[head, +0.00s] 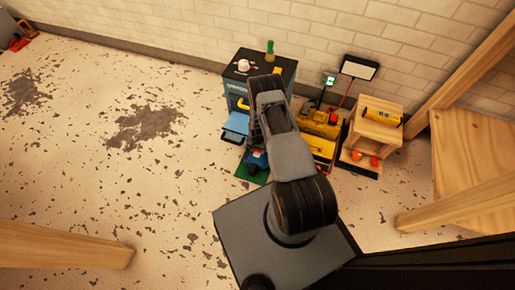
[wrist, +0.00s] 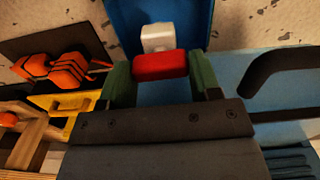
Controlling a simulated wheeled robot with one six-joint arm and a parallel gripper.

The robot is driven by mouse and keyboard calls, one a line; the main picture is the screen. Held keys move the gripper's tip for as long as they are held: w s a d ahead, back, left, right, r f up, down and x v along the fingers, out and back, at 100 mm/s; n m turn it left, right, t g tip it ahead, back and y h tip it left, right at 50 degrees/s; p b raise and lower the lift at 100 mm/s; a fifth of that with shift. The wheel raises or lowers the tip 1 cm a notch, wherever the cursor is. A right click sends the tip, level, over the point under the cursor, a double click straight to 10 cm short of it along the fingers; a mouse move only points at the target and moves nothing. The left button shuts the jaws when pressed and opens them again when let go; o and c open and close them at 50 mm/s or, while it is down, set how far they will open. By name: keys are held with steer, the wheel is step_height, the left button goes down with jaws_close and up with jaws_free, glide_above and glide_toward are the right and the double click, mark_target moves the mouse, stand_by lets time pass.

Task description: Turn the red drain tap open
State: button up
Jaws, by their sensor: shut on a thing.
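The red drain tap (wrist: 160,66) shows in the middle of the wrist view as a short red bar lying crosswise. A white block (wrist: 157,37) sits directly beyond it. My gripper (wrist: 160,78) has its two green fingers at the left and right ends of the red bar, shut on it. In the head view my arm covers the tap and my fingers. The blue machine with a dark top (head: 240,68) stands against the wall there, partly behind my arm.
A blue tray (head: 236,123) juts from the machine's front. Yellow equipment (head: 321,122) and a wooden stand (head: 375,131) are close on the right. A black curved bar (wrist: 285,65) is right of my gripper, orange parts (wrist: 65,70) left. Floor at left is open.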

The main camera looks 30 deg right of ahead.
steer(key=shift+n, duration=0.5)
steer(key=o, duration=0.9)
step_height(320, 180, up, 14)
steer(key=p, duration=0.5)
steer(key=shift+f, duration=0.1)
